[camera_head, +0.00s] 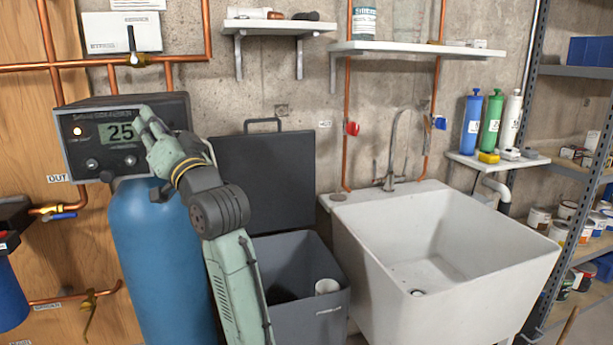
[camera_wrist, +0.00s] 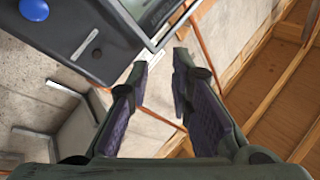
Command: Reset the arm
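My gripper (camera_head: 146,116) is in front of the right part of a dark control box (camera_head: 84,146), beside its display reading 25 (camera_head: 120,132). My green-grey arm reaches up to it from the bottom of the head view. In the wrist view my gripper (camera_wrist: 160,68) has its two dark-padded fingers apart, with a gap and nothing between them. The control box (camera_wrist: 75,25), with a blue round button (camera_wrist: 34,9), lies beyond the fingers at upper left. I cannot tell whether a fingertip touches the box.
A blue tank (camera_head: 155,260) stands below the control box. An open grey bin (camera_head: 330,275) and a white sink (camera_head: 480,270) are to the right. Copper pipes (camera_head: 50,50) run along the left wall. Shelves (camera_head: 420,48) hang above, and a metal rack (camera_head: 575,70) stands at far right.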

